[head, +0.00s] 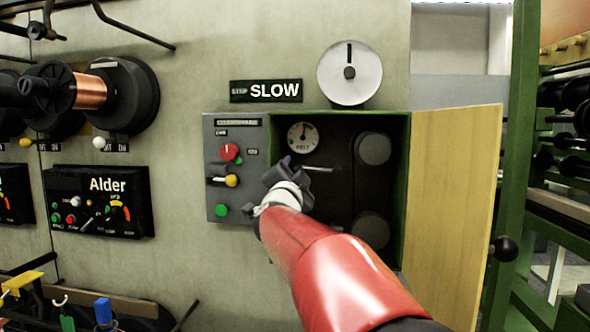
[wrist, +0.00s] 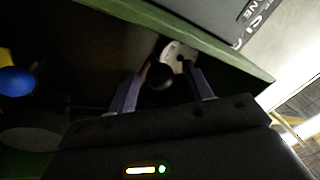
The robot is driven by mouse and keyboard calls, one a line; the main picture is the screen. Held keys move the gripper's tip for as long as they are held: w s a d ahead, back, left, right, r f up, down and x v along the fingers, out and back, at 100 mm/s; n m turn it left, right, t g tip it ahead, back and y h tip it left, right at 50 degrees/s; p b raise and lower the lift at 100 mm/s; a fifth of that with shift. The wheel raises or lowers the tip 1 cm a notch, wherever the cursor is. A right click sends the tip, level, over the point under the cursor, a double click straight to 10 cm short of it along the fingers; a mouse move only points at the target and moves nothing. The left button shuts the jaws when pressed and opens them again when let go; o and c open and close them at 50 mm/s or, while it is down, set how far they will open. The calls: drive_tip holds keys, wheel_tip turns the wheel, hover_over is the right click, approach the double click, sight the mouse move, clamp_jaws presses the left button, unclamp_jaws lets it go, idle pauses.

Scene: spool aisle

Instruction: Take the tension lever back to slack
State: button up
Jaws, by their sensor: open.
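My gripper (head: 284,168) reaches into the left part of an open green-framed cabinet (head: 404,200). In the wrist view its two fingers (wrist: 163,84) are apart, with a black ball knob (wrist: 161,77) between them. A pale plate with dark holes (wrist: 178,54) lies behind the knob. This knob looks like the end of the tension lever, but no label shows that. I cannot tell whether the fingers touch it. In the head view my gripper and arm hide the knob; a thin grey rod (head: 319,169) shows just right of the gripper.
A round gauge (head: 303,137) sits above my gripper, beside two dark rollers (head: 374,149). A blue ball (wrist: 17,81) shows in the wrist view. A grey panel (head: 220,150) with red, yellow and green controls adjoins left. The wooden door (head: 455,200) stands open right.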

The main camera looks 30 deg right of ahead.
drive_tip(key=shift+x, duration=0.9)
clamp_jaws()
